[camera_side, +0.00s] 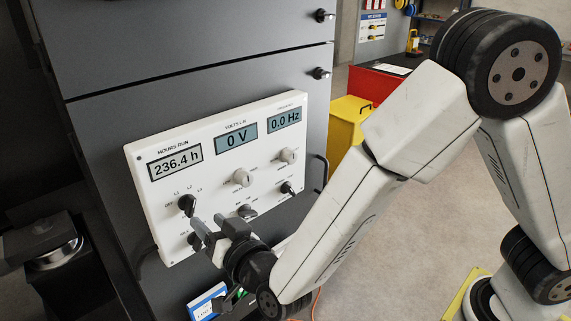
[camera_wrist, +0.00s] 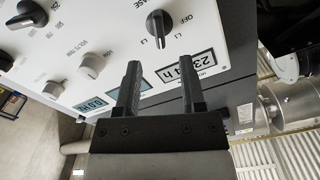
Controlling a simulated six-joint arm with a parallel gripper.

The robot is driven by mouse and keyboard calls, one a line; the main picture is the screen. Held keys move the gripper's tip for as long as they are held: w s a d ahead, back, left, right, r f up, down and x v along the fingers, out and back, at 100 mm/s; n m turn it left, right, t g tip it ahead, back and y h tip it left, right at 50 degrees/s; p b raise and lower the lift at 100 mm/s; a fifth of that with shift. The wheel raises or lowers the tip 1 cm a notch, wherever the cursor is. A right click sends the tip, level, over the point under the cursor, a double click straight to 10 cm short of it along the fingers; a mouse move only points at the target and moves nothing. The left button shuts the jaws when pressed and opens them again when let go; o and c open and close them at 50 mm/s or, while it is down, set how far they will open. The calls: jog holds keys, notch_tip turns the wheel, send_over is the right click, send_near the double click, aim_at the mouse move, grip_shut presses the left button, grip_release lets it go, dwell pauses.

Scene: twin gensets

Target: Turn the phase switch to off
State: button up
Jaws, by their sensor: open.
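The phase switch (camera_side: 187,204) is a black rotary knob at the left of the white control panel (camera_side: 222,157), below the hours display. Labels reading L1, L2 and L3 arc above it. In the wrist view the phase switch (camera_wrist: 160,22) is at the top centre, with OFF printed close by. I cannot tell for sure which label its pointer faces. My gripper (camera_side: 209,224) is open and empty, just below and right of the switch in the side view. In the wrist view my gripper's fingers (camera_wrist: 162,72) are apart and the switch is beyond their tips, not between them.
The panel is tilted. A yellow box (camera_side: 346,122) stands behind at right.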

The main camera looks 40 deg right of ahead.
aim_at(194, 207)
jog(key=shift+w, duration=3)
grip_shut()
